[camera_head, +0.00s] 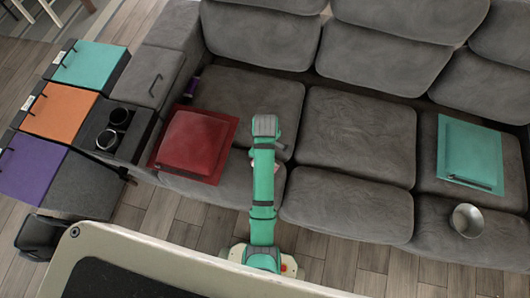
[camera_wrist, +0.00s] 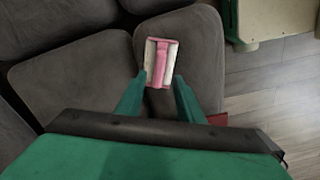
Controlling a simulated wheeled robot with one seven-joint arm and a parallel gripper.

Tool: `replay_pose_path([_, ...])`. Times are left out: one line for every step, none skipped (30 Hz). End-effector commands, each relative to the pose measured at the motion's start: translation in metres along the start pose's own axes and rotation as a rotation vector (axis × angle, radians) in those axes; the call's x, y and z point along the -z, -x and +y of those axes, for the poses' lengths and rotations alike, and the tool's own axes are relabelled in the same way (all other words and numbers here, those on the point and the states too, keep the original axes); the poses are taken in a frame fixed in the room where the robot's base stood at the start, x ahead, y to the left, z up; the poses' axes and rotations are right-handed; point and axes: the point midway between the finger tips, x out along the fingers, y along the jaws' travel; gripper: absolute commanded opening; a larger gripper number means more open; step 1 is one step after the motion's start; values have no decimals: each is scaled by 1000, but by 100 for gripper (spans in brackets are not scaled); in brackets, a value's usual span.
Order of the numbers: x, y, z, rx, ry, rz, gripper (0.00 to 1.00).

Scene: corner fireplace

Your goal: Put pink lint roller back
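The pink lint roller (camera_wrist: 160,62), pink along the middle with a pale body, sits between the tips of my gripper's two teal fingers (camera_wrist: 160,80) in the wrist view. Both fingertips seem to touch its sides, and it looks large against the grey cushions behind, so it seems held above the sofa seat. In the head view my teal arm reaches over the sofa. Only a small pale bit shows beside the arm; my fingers are hidden there.
The grey sofa (camera_head: 360,135) fills the middle. A red cushion (camera_head: 195,142) lies left of my arm; a teal cushion (camera_head: 472,150) and metal cup (camera_head: 467,219) are at right. Teal (camera_head: 88,65), orange (camera_head: 58,111) and purple (camera_head: 32,165) panels and two cupholders (camera_head: 107,139) stand left.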

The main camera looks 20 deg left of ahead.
Motion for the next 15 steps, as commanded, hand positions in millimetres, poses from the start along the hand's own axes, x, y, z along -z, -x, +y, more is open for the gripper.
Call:
replay_pose_path([0,10,1,-2,0,2,34])
replay_pose_path([0,16,1,-3,-1,2,34])
replay_pose_path([0,22,1,-2,-1,1,34])
replay_pose_path([0,27,1,-2,-1,2,34])
replay_pose_path([0,31,0,-2,-1,1,34])
replay_pose_path([0,36,1,-2,-1,2,34])
replay_pose_path([0,39,1,-2,-1,2,34])
replay_pose_path([0,42,0,-1,-1,1,34])
replay_pose_path([0,46,0,-1,-1,1,34])
replay_pose_path([0,48,0,-2,-1,2,34])
replay_pose_path([0,49,0,-2,-2,2,34])
replay_pose_path([-1,49,-1,-3,-5,4,34])
replay_pose_path([-1,48,-2,-6,-9,7,34])
replay_pose_path([-2,46,-4,-10,-17,12,34])
replay_pose_path([-3,41,-6,-21,-30,23,34])
